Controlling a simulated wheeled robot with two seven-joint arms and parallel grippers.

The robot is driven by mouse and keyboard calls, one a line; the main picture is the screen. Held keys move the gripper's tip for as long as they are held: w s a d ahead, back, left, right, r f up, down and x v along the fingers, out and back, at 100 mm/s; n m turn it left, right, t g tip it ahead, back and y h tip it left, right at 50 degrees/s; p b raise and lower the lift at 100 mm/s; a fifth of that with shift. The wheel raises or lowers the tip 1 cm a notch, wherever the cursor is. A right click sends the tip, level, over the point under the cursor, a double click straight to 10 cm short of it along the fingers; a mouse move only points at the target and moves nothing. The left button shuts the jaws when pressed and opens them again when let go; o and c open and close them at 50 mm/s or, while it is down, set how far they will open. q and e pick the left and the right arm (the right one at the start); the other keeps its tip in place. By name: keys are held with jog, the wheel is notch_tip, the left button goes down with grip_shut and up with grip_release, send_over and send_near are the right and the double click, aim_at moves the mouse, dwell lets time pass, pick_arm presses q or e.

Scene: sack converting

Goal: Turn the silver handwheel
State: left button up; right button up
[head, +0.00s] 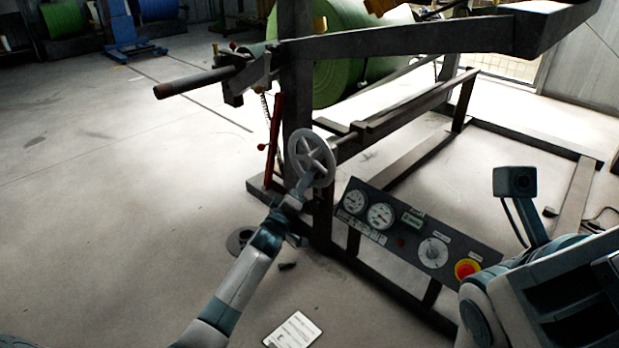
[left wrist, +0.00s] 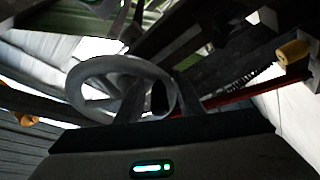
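The silver handwheel (head: 312,155), a spoked ring, stands upright on the front of the dark steel frame. It also shows in the left wrist view (left wrist: 115,64). My left gripper (head: 303,186) reaches up from below to the wheel's lower rim. In the left wrist view its two fingers (left wrist: 160,88) stand apart, with part of the rim between them. I see a gap around the rim; whether a finger touches it I cannot tell. Part of the rim is hidden behind the fingers. My right gripper is out of view.
A control panel (head: 400,262) with gauges, a knob and a red stop button (head: 467,269) is right of the wheel. A red lever (head: 273,140) is to the left. A shaft (head: 195,82) juts out left above. A white sheet (head: 292,330) lies on the floor. Floor at left is clear.

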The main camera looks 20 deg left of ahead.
pick_arm(q)
grip_shut()
jog(key=shift+d, duration=0.1)
jog(key=shift+m, duration=0.3)
